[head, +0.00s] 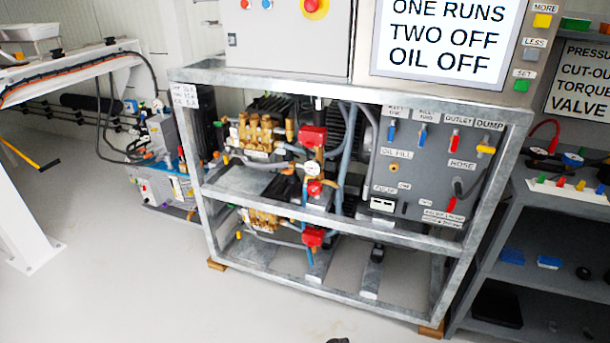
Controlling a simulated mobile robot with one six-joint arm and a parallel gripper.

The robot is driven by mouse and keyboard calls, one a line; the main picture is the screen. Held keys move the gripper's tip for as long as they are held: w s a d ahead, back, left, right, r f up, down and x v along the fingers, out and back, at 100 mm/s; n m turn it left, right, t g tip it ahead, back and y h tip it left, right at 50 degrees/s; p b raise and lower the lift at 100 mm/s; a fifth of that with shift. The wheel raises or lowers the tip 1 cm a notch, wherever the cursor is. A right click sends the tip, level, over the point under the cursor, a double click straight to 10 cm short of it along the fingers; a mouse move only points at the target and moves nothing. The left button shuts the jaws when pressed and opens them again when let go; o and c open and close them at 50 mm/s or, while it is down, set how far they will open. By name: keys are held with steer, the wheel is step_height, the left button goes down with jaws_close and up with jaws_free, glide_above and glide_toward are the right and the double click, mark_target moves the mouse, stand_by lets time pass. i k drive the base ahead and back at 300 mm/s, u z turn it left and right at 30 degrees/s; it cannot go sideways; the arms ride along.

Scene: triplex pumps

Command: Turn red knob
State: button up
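Several red parts show, and I cannot tell which one is the red knob. A red button on a yellow base (316,6) sits on the upper grey box, cut by the top edge. A red handle (455,141) is under the OUTLET label on the grey panel, and another red handle (451,205) is lower on that panel. Red blocks (312,136) sit on the pumps inside the frame. A small red knob (560,182) stands on a white strip at the right. A small dark tip (338,340) at the bottom edge may be part of my gripper; its fingers are hidden.
A galvanised steel frame (330,228) surrounds the pumps and panel. A lettered screen (448,38) is above it. Dark shelves (545,275) stand at the right. A white table (80,70) with a floor leg is at the left. The floor in front is clear.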

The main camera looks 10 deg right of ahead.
mark_target(314, 189)
steer(key=z, duration=0.1)
steer(key=i, duration=0.95)
steer(key=u, duration=0.05)
